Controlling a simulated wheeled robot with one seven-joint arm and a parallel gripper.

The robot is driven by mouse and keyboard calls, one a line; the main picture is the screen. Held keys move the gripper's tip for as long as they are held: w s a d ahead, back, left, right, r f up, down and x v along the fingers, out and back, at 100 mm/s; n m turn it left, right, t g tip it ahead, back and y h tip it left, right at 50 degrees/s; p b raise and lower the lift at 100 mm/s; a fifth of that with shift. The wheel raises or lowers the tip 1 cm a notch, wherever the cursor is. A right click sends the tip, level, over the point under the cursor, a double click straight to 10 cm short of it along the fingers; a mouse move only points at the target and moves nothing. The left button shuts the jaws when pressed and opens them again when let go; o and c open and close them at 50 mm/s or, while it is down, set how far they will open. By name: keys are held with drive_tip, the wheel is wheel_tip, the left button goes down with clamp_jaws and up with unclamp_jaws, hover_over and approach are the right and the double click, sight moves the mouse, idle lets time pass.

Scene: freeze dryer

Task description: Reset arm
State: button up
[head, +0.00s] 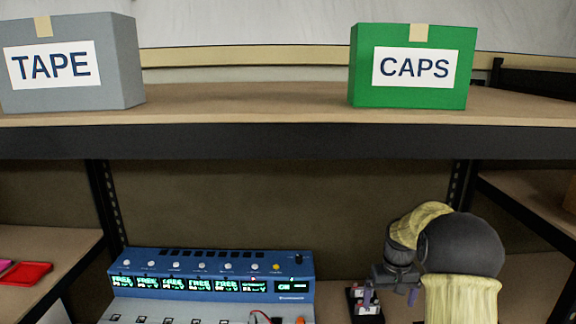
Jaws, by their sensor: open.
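My gripper (391,295) is at the lower right, in front of the lower shelf space. It points down, with two fingers apart and nothing seen between them. My arm, with yellow covering and a black rounded joint, comes up from the bottom right edge and bends over to the gripper. A small dark item with red and white parts (362,304) is just left of and behind the fingers. I cannot tell whether they touch.
A blue device (215,268) with several lit displays stands left of my gripper. A grey TAPE box (70,95) and a green CAPS box (412,97) stand on the upper shelf (250,105). Its black front beam (250,141) runs above my arm. A red item (28,274) lies far left.

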drive_tip(key=s+a+r+t, duration=0.1)
drive_tip(key=s+a, duration=0.2)
drive_tip(key=s, duration=0.4)
drive_tip(key=s+a+r, duration=0.1)
drive_tip(key=s+a, duration=0.3)
drive_tip(key=s, duration=0.4)
drive_tip(key=s+a+r+t+p, duration=0.1)
drive_tip(key=s+a, duration=0.3)
drive_tip(key=s, duration=0.4)
drive_tip(key=shift+s+a+t, duration=0.15)
drive_tip(key=shift+a+t, duration=0.1)
drive_tip(key=shift+t, duration=0.05)
idle(0.7)
